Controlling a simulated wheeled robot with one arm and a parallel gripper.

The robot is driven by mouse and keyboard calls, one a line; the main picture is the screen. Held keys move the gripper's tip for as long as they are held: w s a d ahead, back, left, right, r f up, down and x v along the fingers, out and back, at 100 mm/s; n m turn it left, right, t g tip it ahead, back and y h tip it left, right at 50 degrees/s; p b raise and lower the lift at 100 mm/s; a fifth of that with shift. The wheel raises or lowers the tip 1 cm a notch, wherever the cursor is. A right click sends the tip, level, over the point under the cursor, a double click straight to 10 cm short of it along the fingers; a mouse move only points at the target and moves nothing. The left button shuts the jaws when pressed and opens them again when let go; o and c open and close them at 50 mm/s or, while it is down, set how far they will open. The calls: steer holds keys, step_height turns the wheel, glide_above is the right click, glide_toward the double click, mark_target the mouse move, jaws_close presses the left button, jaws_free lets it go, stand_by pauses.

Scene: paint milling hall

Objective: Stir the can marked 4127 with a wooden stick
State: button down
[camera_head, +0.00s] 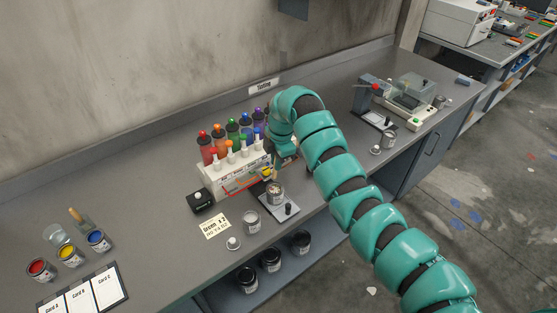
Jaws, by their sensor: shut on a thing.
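My gripper (280,167) is at the end of the teal arm, low over the small open can (276,196) on a dark plate with a black knob. The gripper is small in view and partly hidden by my arm. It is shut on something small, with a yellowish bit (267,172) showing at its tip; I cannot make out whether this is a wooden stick. A second grey can (251,222) stands just left of the plate. No mark 4127 is readable on any can.
A white rack (236,177) of coloured bottles stands behind the can. Dark cans (271,259) sit on the lower shelf.

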steer(key=shift+n, duration=0.9)
steer(key=shift+f, duration=0.15)
steer(key=shift+f+p, duration=0.5)
steer(key=shift+f, duration=1.5)
steer(key=shift+f+b, duration=2)
steer(key=shift+f, duration=0.9)
steer(key=shift+a, duration=0.1)
